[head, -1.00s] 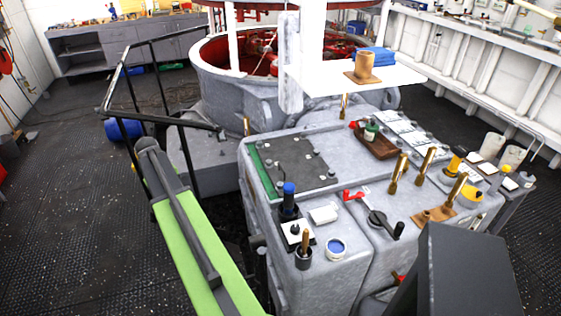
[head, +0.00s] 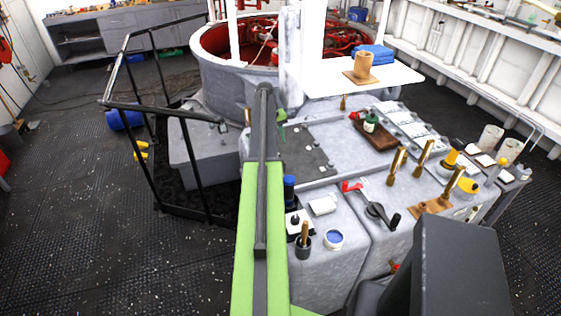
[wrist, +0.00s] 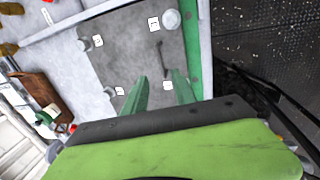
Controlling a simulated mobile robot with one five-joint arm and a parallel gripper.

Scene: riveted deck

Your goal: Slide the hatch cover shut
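A flat dark grey plate (head: 308,155), which looks like the hatch cover, lies on top of the grey cabinet (head: 345,190). In the wrist view the plate (wrist: 150,45) carries round studs, small white labels and a thin dark bar (wrist: 164,60). A green strip (wrist: 193,35) runs along its right edge there. My gripper (wrist: 160,92) has two green fingers, apart with nothing between them, over the plate and near the bar. In the head view my gripper (head: 281,122) is at the plate's left side, and my arm hides that edge.
A brown tray (head: 385,136) is behind. Black railing (head: 165,110) is at left. A white shelf (head: 400,76) overhangs the back.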

